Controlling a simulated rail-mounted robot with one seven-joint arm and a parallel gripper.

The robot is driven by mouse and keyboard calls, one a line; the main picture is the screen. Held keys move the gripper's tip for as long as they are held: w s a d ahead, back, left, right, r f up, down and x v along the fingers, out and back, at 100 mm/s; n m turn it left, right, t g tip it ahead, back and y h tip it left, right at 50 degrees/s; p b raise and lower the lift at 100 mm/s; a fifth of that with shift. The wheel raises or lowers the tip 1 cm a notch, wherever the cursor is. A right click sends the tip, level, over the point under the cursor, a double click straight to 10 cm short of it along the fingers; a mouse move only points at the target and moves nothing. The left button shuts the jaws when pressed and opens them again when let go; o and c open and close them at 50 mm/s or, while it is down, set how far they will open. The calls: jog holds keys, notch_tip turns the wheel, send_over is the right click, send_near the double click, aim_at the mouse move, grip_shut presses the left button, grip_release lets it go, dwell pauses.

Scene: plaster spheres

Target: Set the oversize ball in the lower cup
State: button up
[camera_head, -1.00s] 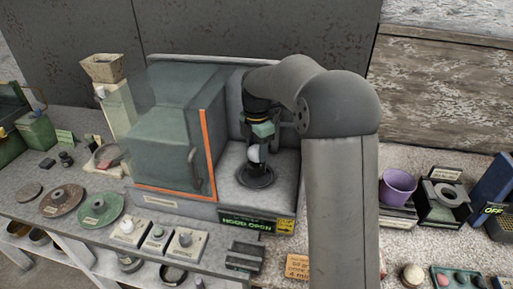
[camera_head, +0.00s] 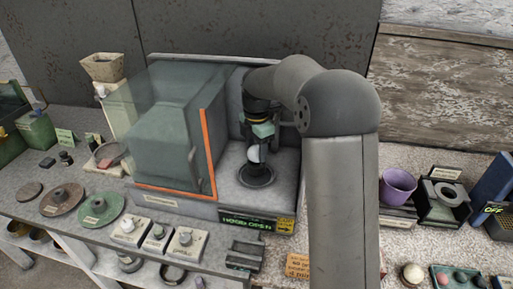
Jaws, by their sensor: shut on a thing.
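My gripper (camera_head: 257,150) is inside the open bay of the grey machine, pointing down. It is shut on a pale, whitish ball (camera_head: 257,154). The ball is just above a dark round cup (camera_head: 257,176) on the bay floor. I cannot tell whether the ball touches the cup. The lower side of the ball and the inside of the cup are partly hidden by the fingers and the small scale.
A translucent green hood (camera_head: 165,125) with an orange edge (camera_head: 209,150) stands left of the bay. A lit display reading "HOOD OPEN" (camera_head: 243,223) is on the machine's front. Knobs and switches (camera_head: 186,240) sit in front. A purple cup (camera_head: 397,186) is at right.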

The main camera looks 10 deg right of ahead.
jog(key=shift+f+b, duration=0.5)
jog(key=shift+f, duration=0.45)
jog(key=o, duration=1)
jog(key=shift+o, duration=0.2)
jog(key=shift+r+p, duration=1.65)
jog(key=shift+r, duration=0.35)
